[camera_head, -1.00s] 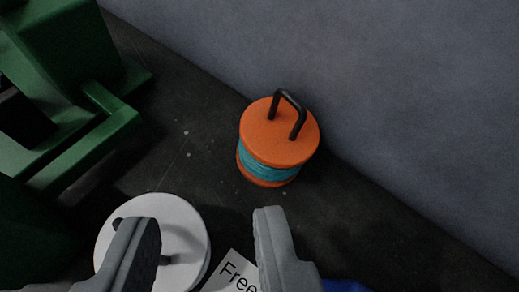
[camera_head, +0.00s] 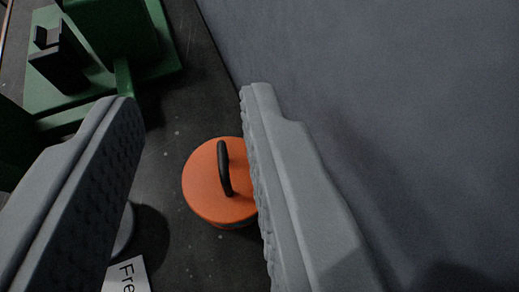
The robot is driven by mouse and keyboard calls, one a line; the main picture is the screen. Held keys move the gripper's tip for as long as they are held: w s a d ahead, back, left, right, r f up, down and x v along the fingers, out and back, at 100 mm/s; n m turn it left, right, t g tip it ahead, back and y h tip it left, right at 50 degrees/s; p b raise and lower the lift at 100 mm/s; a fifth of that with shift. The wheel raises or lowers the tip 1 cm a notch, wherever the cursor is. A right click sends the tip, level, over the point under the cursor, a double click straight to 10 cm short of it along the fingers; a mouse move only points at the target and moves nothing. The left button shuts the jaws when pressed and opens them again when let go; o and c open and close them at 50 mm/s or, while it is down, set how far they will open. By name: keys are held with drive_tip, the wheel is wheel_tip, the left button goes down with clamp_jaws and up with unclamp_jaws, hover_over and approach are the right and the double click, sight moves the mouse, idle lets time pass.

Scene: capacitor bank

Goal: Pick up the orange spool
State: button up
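The orange spool (camera_head: 203,187) stands upright on the dark surface, seen from nearly straight above. Its black handle (camera_head: 224,168) rises from the orange top. The teal winding is mostly hidden under the top. My gripper (camera_head: 183,95) is open, with one grey finger left of the spool and one at its right. The right finger overlaps the spool's right edge in the picture; I cannot tell whether it touches. Nothing is held between the fingers.
A green machine (camera_head: 120,40) with a black part (camera_head: 58,60) stands at the upper left. A grey wall (camera_head: 400,100) runs close along the right. A white round object (camera_head: 124,232) and a label (camera_head: 127,275) reading "Fre" show at lower left, partly hidden by the left finger.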

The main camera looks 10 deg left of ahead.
sight(224, 184)
drive_tip(key=f, duration=0.8)
drive_tip(key=shift+w+d, duration=0.15)
drive_tip(key=shift+w, duration=0.05)
drive_tip(key=shift+x, duration=3.45)
drive_tip(key=shift+r, duration=0.1)
clamp_jaws()
